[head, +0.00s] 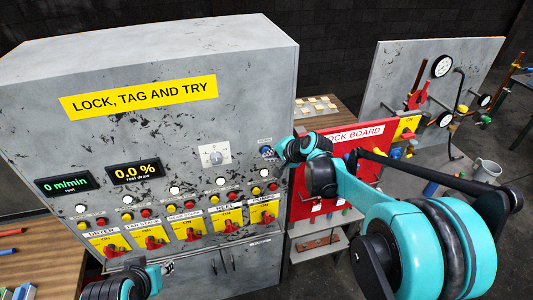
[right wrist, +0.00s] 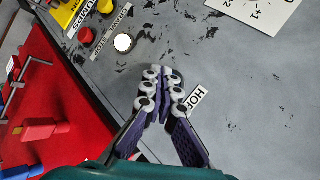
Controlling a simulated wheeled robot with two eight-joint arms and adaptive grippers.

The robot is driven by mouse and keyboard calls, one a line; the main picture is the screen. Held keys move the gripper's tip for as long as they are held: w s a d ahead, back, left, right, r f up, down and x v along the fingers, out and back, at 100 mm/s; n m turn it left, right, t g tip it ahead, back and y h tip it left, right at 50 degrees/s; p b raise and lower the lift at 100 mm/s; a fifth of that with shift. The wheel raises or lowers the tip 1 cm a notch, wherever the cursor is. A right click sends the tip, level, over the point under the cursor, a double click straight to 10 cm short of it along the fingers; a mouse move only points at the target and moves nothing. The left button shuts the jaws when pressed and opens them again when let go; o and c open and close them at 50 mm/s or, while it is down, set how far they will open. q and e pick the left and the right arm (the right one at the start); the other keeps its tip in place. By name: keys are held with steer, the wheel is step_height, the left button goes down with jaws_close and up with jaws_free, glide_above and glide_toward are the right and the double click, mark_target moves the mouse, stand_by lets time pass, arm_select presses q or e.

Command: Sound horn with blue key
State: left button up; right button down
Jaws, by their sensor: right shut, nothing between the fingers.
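The grey cabinet (head: 140,60) carries the horn station near its right edge. A small blue key (head: 266,150) sits there under a tiny label. My right gripper (head: 277,153) is shut and empty, right beside the blue key. In the right wrist view my shut fingertips (right wrist: 163,80) point at the panel next to the HORN label (right wrist: 195,99), which they partly cover. The blue key is hidden behind the fingers there, so I cannot tell whether they touch it. My left gripper (head: 167,268) is low in front of the cabinet, and its fingers are too small to read.
A selector dial (head: 215,155) lies left of the horn station. Rows of red and yellow buttons and yellow switch plates (head: 263,212) run below. The red lock board (head: 335,165) stands close on the right. A wooden desk (head: 30,245) is at left.

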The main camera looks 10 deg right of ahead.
steer(key=shift+s, duration=0.85)
steer(key=shift+s+d, duration=0.15)
steer(key=shift+s, duration=2.35)
steer(key=shift+f, duration=0.1)
steer(key=s+f+n+h+b, duration=0.1)
steer(key=s+f+n+b, duration=0.2)
steer(key=s+f+b, duration=0.5)
steer(key=s+f+n+g+h+b, duration=0.1)
steer(key=s+f+n+b, duration=0.3)
steer(key=f+b, duration=1.1)
steer(key=s+f+n+h+b, duration=0.2)
steer(key=s+f+n+b, duration=0.1)
steer(key=s+f+b, duration=0.8)
step_height(320, 180, down, 2)
steer(key=shift+s+f+n+g, duration=0.1)
steer(key=shift+s+n+g, duration=0.2)
steer(key=shift+s, duration=0.05)
